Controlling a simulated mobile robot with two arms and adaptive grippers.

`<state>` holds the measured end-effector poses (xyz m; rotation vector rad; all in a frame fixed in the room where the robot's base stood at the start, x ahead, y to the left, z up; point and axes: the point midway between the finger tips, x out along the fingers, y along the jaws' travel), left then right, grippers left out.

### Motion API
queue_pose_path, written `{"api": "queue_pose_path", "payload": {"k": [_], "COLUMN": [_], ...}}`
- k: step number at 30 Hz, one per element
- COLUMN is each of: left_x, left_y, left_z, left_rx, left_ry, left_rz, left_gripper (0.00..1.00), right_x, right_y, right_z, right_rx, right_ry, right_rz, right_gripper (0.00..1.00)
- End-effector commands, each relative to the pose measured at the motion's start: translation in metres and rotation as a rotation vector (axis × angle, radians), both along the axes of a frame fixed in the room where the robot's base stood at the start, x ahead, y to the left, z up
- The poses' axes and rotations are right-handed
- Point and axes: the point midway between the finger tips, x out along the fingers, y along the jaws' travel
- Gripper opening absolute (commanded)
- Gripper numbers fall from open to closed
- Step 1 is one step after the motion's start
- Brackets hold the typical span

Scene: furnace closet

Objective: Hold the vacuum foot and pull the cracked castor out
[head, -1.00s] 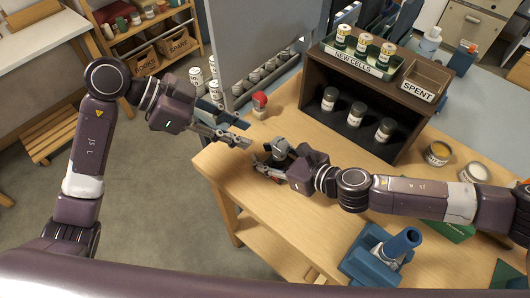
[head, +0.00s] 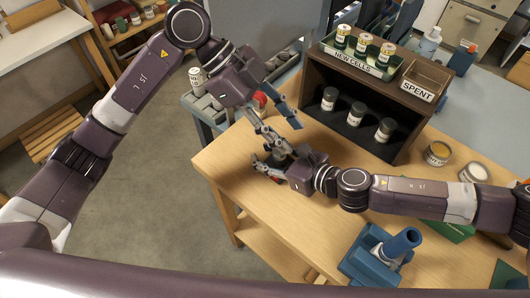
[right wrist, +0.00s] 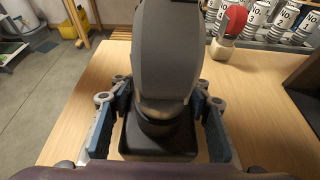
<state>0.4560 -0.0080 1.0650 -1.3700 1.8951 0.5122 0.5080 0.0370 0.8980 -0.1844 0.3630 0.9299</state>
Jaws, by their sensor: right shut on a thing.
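I cannot make out the cracked castor; the grippers and the foot's body hide much of that spot.
A dark shelf box (head: 310,118) with a NEW CELLS tray (head: 352,60) and a SPENT tray (head: 430,75) stands behind. A red-topped piece (right wrist: 231,22) is beyond the foot. A blue fixture (head: 362,262) stands at the front. The bench between is mostly clear.

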Motion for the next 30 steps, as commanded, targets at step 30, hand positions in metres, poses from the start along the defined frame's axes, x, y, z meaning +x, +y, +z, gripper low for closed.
{"api": "queue_pose_path", "payload": {"k": [30], "left_x": [0.031], "left_y": [0.017], "left_z": [-0.038], "left_rx": [0.414], "left_ry": [-0.112], "left_rz": [-0.244], "left_gripper": [0.38], "right_x": [0.000], "right_y": [0.000], "right_z": [0.000], "right_rx": [0.000], "right_ry": [0.000], "right_rz": [0.000], "right_gripper": [0.10]}}
